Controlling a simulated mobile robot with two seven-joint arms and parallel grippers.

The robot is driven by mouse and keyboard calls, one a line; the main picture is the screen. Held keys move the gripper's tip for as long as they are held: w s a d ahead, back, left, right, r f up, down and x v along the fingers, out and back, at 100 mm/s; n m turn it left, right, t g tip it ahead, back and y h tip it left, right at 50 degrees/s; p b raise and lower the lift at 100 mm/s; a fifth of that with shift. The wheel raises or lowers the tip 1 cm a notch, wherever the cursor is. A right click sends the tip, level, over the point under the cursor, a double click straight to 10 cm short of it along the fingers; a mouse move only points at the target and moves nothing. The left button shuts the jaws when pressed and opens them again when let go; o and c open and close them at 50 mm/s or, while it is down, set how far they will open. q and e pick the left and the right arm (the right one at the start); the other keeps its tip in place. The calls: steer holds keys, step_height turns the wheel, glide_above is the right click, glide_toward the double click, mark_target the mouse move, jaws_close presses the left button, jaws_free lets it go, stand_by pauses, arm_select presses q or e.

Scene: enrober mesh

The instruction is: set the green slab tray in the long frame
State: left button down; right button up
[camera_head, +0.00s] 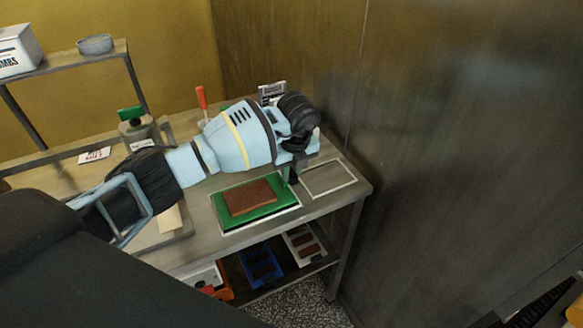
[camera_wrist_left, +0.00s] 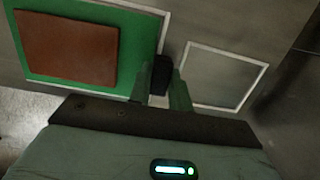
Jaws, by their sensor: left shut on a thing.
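The green slab tray (camera_head: 226,217) carries a flat brown slab (camera_head: 252,196) and lies level at the bench's front. The long frame (camera_head: 262,221), a white outline, shows along the tray's edges; I cannot tell whether the tray rests fully down inside it. In the left wrist view the tray (camera_wrist_left: 128,50) fills the upper left, with the frame's white line (camera_wrist_left: 167,24) beside it. My left gripper (camera_head: 291,176) is at the tray's right end. Its fingers (camera_wrist_left: 162,80) are shut on a small black grip there, apparently the tray's. My right gripper is out of view.
A smaller empty white-lined frame (camera_head: 327,179) lies just right of my gripper. Trays fill the lower shelf. A metal wall (camera_head: 450,130) is close on the right.

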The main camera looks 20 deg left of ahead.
arm_select(q)
steer(key=shift+f, duration=0.55)
stand_by(1.8)
steer(key=c, duration=1.2)
jaws_free()
steer(key=shift+s+d+r+p, duration=0.1)
steer(key=shift+s+d+r, duration=0.05)
steer(key=shift+r, duration=1.15)
steer(key=shift+s+d+r+p, duration=0.1)
steer(key=shift+d+r+p, duration=0.1)
steer(key=shift+r, duration=1.05)
steer(key=shift+s+d+r+p, duration=0.1)
steer(key=shift+s+d+r, duration=0.05)
steer(key=shift+r, duration=1.15)
